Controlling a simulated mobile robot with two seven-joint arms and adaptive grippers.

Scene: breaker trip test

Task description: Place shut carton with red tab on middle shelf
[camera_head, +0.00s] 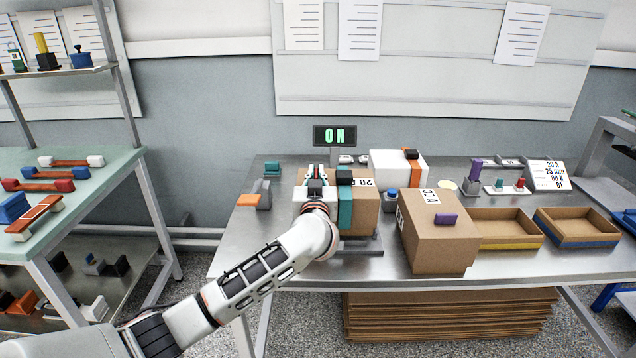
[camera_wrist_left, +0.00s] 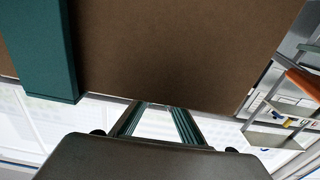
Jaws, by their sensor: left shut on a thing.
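A brown carton with a teal band (camera_head: 345,213), a black tab and a "20" label stands on a grey plate on the steel bench. My left gripper (camera_head: 316,172) is at its left side and shut on it; the wrist and fingers hide part of the carton. The left wrist view shows the brown carton (camera_wrist_left: 190,50) and its teal band (camera_wrist_left: 45,50) close above the fingers (camera_wrist_left: 157,122). A larger brown carton (camera_head: 440,245) with a purple tab and a white carton (camera_head: 390,176) with an orange band stand to the right. My right gripper is not in view.
A rack with a green work surface (camera_head: 95,200) stands at the left, with an upper shelf (camera_head: 55,72) and a lower shelf. Two open trays (camera_head: 505,232) sit right of the purple-tab carton. A lit "ON" sign (camera_head: 335,135) stands behind. The bench front left is clear.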

